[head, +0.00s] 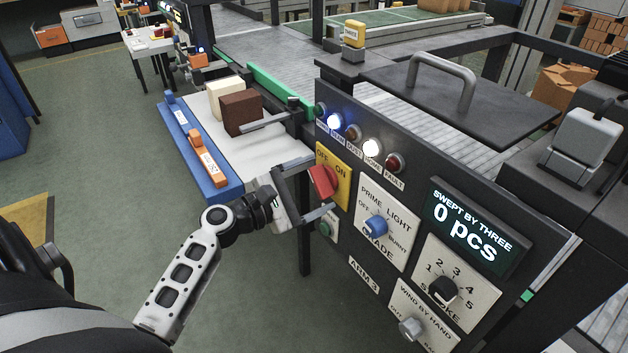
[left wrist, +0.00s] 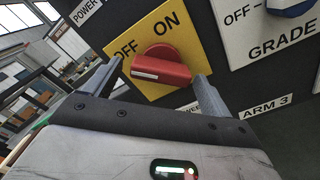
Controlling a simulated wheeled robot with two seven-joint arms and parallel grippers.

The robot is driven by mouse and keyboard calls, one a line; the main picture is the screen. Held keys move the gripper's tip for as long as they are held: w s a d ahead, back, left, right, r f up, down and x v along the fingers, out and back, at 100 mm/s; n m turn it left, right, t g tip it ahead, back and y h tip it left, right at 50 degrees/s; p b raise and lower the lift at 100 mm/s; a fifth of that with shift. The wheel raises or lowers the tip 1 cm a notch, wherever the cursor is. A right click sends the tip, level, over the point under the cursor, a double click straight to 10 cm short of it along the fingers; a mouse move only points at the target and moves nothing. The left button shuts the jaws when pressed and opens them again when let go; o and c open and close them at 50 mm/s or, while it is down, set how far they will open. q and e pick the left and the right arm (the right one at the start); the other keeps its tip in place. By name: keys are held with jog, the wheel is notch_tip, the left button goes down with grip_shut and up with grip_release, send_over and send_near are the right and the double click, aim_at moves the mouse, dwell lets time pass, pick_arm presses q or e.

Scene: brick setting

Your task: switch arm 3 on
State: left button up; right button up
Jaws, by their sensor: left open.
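The red rotary switch (head: 324,181) sits on a yellow OFF/ON plate (head: 344,185) at the left of the dark control panel. It also shows in the left wrist view (left wrist: 161,66), its handle lying roughly level there with a white stripe on it. Which word it points at is hard to tell. My left gripper (head: 320,189) is open, with one finger on each side of the red switch; in the left wrist view its fingertips (left wrist: 158,74) flank the handle. Contact cannot be made out. An ARM 3 label (head: 363,274) is lower on the panel. My right gripper is out of view.
A blue grade knob (head: 376,225), black stroke knob (head: 442,290) and grey winding knob (head: 411,328) share the panel. Two lamps glow above them. The display (head: 468,228) reads 0 pcs.

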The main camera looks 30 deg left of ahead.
pick_arm(q)
jog(key=shift+w+d, duration=0.1)
jog(key=shift+w, duration=0.15)
